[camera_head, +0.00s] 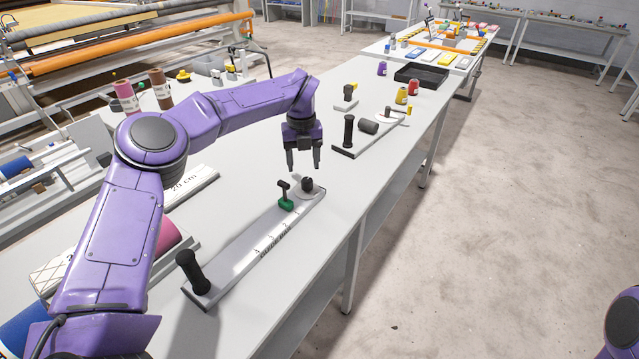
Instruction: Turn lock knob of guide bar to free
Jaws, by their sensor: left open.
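The guide bar (250,246) is a long pale bar with printed marks, lying on the grey table. A black upright handle (191,270) stands at its near end. A black knob (307,184) sits on a pale round plate at its far end. I cannot tell for certain which of these is the lock knob. My left gripper (303,167) points down, open and empty, just above and behind the black knob, apparently not touching it. My right gripper is out of view.
A second bar with a black handle (348,131) and dark cylinder (368,127) lies farther back. A black tray (421,77), red jar (413,88) and yellow jar (401,96) stand beyond. Thread cones (127,98) are at left. The table's right edge is close to the bar.

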